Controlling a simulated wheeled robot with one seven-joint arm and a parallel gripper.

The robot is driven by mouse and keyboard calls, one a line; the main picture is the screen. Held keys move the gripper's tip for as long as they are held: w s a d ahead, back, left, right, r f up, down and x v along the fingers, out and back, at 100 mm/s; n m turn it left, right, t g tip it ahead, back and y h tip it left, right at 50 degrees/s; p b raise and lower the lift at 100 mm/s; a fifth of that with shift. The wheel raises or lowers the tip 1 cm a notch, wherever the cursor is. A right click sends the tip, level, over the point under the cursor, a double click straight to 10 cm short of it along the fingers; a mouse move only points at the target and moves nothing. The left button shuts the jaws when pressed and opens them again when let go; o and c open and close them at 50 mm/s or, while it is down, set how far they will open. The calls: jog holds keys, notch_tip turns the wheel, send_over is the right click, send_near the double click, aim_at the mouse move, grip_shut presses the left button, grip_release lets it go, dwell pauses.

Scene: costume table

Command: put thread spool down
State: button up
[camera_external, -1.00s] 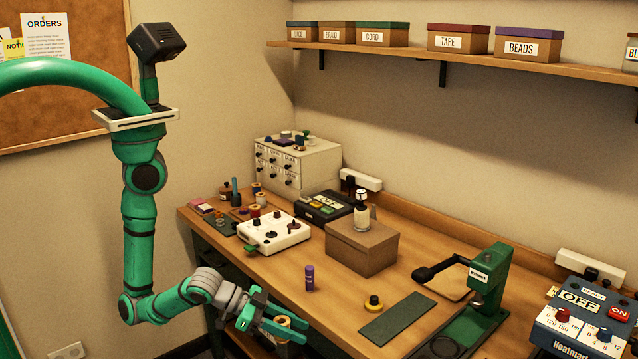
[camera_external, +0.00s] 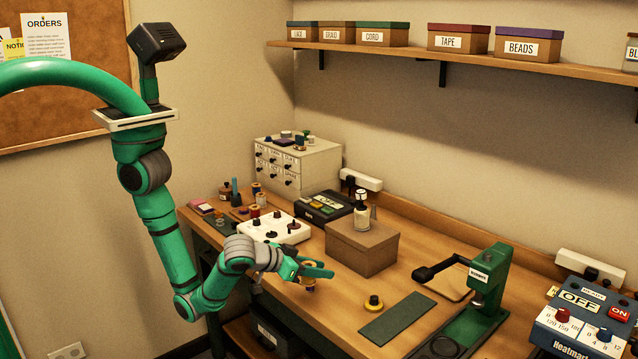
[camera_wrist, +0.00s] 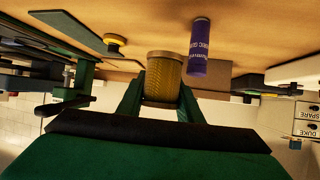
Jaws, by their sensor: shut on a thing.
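The thread spool (camera_external: 308,267), gold thread with a tan wooden end, is between the green fingers of my gripper (camera_external: 318,271). In the wrist view the same spool (camera_wrist: 163,80) sits between the two fingers, which are shut on it. In the external view my gripper is over the front part of the wooden table (camera_external: 345,290). I cannot tell how high the spool is above the table top.
A purple glue stick (camera_wrist: 200,45) stands close to the spool; my gripper mostly covers it in the external view. A white control box (camera_external: 274,226) stands left.

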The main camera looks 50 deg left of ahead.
jog(key=w+a+r+n+y, duration=0.2)
jog(key=a+r+n+y, duration=0.1)
jog(key=r, duration=0.1)
jog(key=n+y, duration=0.4)
send_over(352, 285)
jog(key=shift+g, duration=0.4)
jog(key=f, duration=0.7)
jog(key=shift+s+a, duration=0.25)
jog(key=shift+a, duration=0.05)
jog(key=shift+w+d+f, duration=0.15)
jog(key=shift+w+f, duration=0.05)
jog(key=shift+f, duration=0.2)
jog(key=shift+w+d+f, duration=0.1)
jog(key=shift+f, duration=1.55)
jog(key=o, duration=1)
jog(key=shift+f, duration=0.1)
jog(key=shift+o, duration=0.2)
